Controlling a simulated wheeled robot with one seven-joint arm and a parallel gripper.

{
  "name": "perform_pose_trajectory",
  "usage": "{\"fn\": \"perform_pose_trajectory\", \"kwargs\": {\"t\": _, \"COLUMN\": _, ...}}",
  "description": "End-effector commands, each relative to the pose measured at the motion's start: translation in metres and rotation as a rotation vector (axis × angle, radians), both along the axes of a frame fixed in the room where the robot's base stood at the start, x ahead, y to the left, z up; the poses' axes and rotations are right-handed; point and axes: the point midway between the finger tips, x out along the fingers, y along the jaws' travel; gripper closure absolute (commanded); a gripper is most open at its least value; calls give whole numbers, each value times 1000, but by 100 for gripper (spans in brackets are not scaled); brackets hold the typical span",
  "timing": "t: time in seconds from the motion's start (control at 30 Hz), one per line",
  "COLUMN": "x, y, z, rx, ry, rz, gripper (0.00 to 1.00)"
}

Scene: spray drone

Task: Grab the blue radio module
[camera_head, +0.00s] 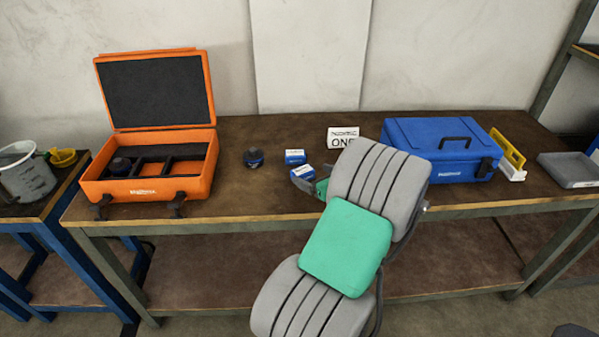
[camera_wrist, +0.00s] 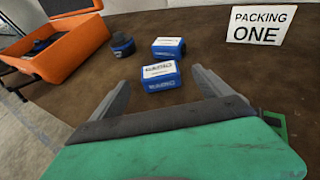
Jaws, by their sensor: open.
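Two small blue radio modules with white labels sit on the brown workbench. The nearer radio module (camera_wrist: 161,76) lies just ahead of my gripper and between the lines of its fingers in the wrist view; it also shows in the head view (camera_head: 302,172). The farther radio module (camera_wrist: 168,47) stands a little behind it and shows in the head view (camera_head: 295,156). My gripper (camera_wrist: 160,88) is open and empty, with its two grey fingers spread. In the head view my arm hides most of the gripper.
An open orange case (camera_head: 150,189) with dark compartments stands at the left. A dark round item (camera_head: 253,158) sits between it and the modules. A PACKING ONE sign (camera_wrist: 258,24), a closed blue case (camera_head: 440,150) and a grey tray (camera_head: 570,170) are also on the bench.

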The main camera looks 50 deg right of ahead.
Motion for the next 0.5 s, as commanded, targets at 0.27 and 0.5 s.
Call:
{"fn": "perform_pose_trajectory", "kwargs": {"t": 0.27, "x": 40, "y": -13, "z": -18, "rx": -2, "ry": 3, "rz": 4, "gripper": 11}}
{"fn": "perform_pose_trajectory", "kwargs": {"t": 0.5, "x": 43, "y": -15, "z": -19, "rx": -3, "ry": 3, "rz": 2, "gripper": 11}}
